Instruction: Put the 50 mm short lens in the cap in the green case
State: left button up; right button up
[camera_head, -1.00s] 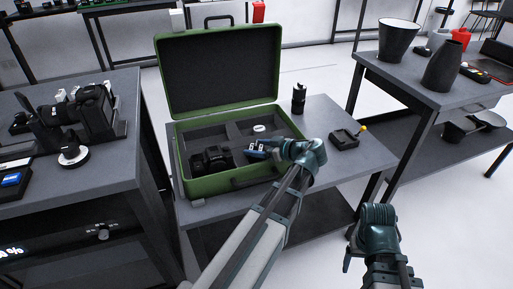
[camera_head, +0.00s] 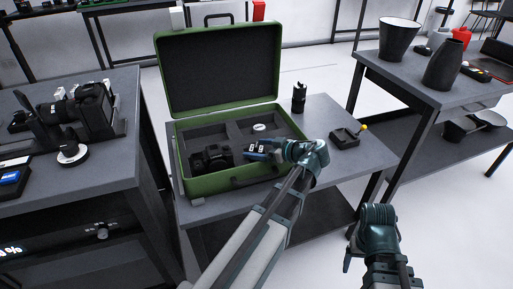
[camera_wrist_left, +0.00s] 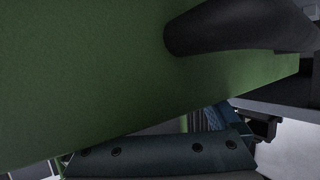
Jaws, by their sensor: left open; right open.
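The green case (camera_head: 278,78) stands open on the middle table, its lid tilted back. Its padded inside has compartments. A small round light-topped item (camera_head: 260,127) sits in the back right compartment; I cannot tell whether it is the cap or a lens. A black lens-like cylinder (camera_head: 299,97) stands upright on the table right of the case. My left gripper (camera_head: 258,148) is open over the front right part of the case, with nothing visible in it. The left wrist view shows the green case wall (camera_wrist_left: 80,75) close up. My right gripper (camera_head: 352,252) is open and empty, low at the right.
A black camera (camera_head: 211,158) lies in the case's front left compartment. The case's black handle (camera_head: 255,178) is at its front. Camera gear (camera_head: 90,103) fills the left table. The right table holds dark vessels (camera_head: 443,66).

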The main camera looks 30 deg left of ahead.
pick_arm(q)
jog(key=p+v, duration=0.4)
jog(key=v, duration=0.9)
jog(key=shift+f, duration=0.1)
jog(key=b+x, duration=0.4)
jog(key=x, duration=0.8)
jog(key=shift+f, duration=0.1)
jog(key=shift+b+x, duration=0.45)
jog(key=shift+x, duration=0.45)
